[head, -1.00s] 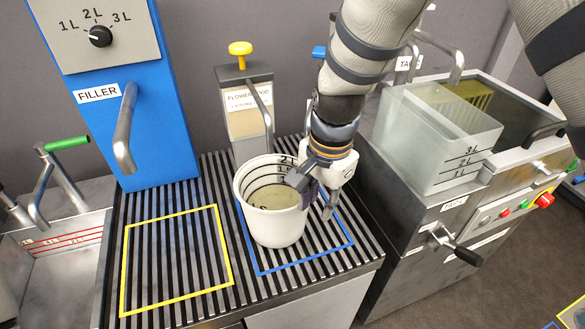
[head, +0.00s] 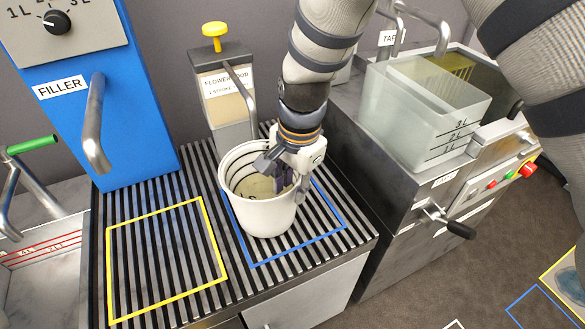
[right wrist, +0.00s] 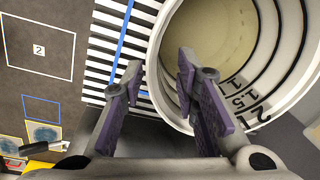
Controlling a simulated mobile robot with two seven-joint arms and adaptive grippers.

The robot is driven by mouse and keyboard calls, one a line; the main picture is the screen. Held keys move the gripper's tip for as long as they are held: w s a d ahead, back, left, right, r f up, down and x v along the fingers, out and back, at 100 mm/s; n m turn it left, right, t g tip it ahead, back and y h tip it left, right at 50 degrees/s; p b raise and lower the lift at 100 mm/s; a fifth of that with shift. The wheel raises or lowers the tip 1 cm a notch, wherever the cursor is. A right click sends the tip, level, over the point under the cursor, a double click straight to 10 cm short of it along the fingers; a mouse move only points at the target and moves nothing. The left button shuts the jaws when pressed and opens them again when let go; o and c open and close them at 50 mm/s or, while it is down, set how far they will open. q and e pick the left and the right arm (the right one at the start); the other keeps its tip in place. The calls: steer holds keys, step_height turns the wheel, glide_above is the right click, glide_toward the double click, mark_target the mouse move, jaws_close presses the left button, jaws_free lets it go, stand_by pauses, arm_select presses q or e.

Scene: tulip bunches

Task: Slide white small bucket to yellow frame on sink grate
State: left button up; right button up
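The white small bucket (head: 268,214) stands upright on the sink grate (head: 120,205), inside or over the blue frame (head: 327,237). Its inside has level marks, and its bottom looks beige. The yellow frame (head: 217,250) lies empty on the grate to the left of the bucket. My right gripper (head: 281,177) is at the bucket's right rim. In the right wrist view its fingers (right wrist: 162,68) are apart, with the bucket's rim (right wrist: 158,45) between them: one finger outside, one over the inside. Firm contact with the wall cannot be told. My left gripper is out of view.
The blue filler (head: 95,125) with its spout and the flower food dispenser (head: 222,95) stand behind the grate. A clear tank (head: 425,115) sits in the unit at right. A sink with a green-handled tap (head: 32,145) is at left. The grate between bucket and yellow frame is clear.

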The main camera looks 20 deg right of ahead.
mark_target(290, 212)
steer(key=f, duration=0.6)
steer(key=shift+w+a+b, duration=0.1)
steer(key=shift+w+b, duration=0.25)
steer(key=shift+b, duration=0.05)
jaws_close()
